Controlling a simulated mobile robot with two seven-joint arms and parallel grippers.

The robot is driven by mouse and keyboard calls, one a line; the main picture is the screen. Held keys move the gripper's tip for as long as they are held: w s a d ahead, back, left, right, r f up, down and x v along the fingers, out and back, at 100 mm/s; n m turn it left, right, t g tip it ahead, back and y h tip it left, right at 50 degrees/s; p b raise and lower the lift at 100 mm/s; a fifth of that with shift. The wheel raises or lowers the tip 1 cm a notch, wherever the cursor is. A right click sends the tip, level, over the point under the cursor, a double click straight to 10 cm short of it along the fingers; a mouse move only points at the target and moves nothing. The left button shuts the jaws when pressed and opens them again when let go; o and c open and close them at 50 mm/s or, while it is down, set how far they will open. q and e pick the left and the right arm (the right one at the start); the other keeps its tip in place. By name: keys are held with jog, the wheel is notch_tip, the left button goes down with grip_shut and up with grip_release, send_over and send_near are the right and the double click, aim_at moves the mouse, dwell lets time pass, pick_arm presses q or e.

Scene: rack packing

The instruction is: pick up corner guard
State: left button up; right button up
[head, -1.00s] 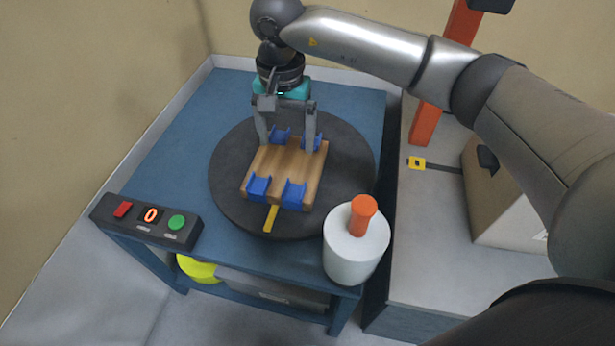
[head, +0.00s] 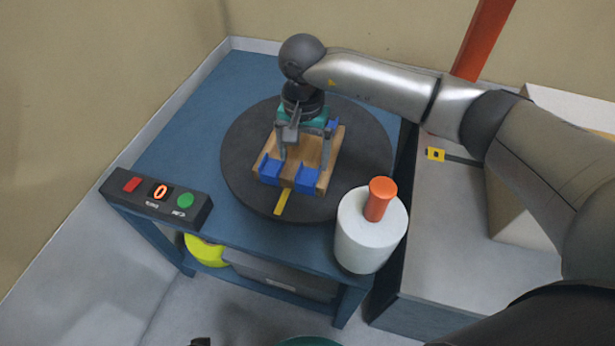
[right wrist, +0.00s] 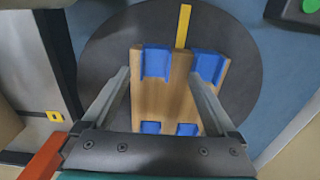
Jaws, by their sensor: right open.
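A wooden block (head: 329,160) lies on the dark round turntable, with blue corner guards at its corners. The near left guard (head: 271,171) and near right guard (head: 306,176) show clearly in the head view. A far right guard (head: 333,124) is partly hidden, and the far left one is hidden behind my gripper. My right gripper (head: 304,163) is open above the block, pointing down, with nothing between its fingers. In the right wrist view the guards show at the block's top left (right wrist: 156,64), top right (right wrist: 208,65), bottom left (right wrist: 151,127) and bottom right (right wrist: 187,129).
The turntable (head: 245,185) sits on a blue table (head: 185,130). A yellow strip (head: 283,202) points toward the front edge. A white roll (head: 362,240) with an orange handle (head: 379,199) stands at the front right. A button box (head: 157,198) is at the front left.

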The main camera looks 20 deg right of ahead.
aim_at(308, 177)
jog(key=f, duration=0.2)
jog(key=f+b, duration=0.1)
jog(key=shift+d+f, duration=0.35)
jog(key=shift+d, duration=0.05)
pick_arm(q)
jog(key=shift+w+d+r+b, duration=0.1)
jog(key=shift+w+d+r, duration=0.15)
jog(key=shift+r, duration=0.35)
jog(key=shift+w+d+r+b, duration=0.2)
jog(key=shift+w+r, duration=0.1)
jog(key=shift+r, duration=0.25)
jog(key=shift+w+d+r+b, duration=0.1)
jog(key=shift+w+d+r, duration=0.15)
jog(key=shift+r, duration=0.35)
pick_arm(e)
jog(key=shift+f, duration=0.6)
jog(key=shift+c, duration=0.3)
jog(key=c, duration=1.4)
